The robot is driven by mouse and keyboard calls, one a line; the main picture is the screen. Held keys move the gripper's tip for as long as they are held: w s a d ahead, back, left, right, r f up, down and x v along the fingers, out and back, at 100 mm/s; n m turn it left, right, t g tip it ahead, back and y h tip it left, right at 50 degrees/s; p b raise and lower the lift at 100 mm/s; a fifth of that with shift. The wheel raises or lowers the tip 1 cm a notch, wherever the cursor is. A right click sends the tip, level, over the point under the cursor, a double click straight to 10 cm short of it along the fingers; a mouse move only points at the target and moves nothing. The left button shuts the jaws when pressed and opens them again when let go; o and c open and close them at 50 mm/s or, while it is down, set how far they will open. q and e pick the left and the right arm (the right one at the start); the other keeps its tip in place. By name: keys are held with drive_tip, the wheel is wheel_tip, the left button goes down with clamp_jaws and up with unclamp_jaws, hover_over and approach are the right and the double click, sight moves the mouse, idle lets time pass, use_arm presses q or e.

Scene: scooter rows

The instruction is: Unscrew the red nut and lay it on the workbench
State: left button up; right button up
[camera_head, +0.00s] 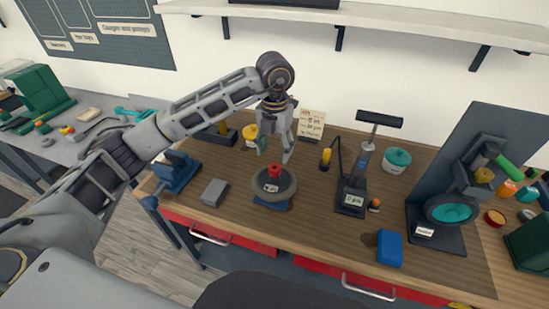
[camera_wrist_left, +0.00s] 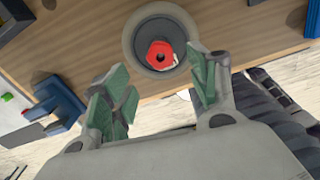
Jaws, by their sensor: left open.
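The red nut (camera_head: 275,171) sits on top of a round grey fixture (camera_head: 285,190) on the wooden workbench (camera_head: 325,222). The fixture has a dark centre, a small white label and a blue base. My left gripper (camera_head: 275,152) is open and empty, pointing down above the nut. In the left wrist view the nut (camera_wrist_left: 160,54) shows as a red hexagon with a dark hole, beyond and between the open green-padded fingers (camera_wrist_left: 165,95). The fingers do not touch it. My right gripper does not show.
A blue vise (camera_head: 177,172) and a grey block (camera_head: 215,192) stand left of the fixture. A pump with a gauge (camera_head: 352,198), a teal pot (camera_head: 397,160) and a blue box (camera_head: 390,249) stand to the right. The bench front between the fixture and blue box is bare.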

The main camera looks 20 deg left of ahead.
use_arm(q)
drive_tip(key=shift+r, duration=2.05)
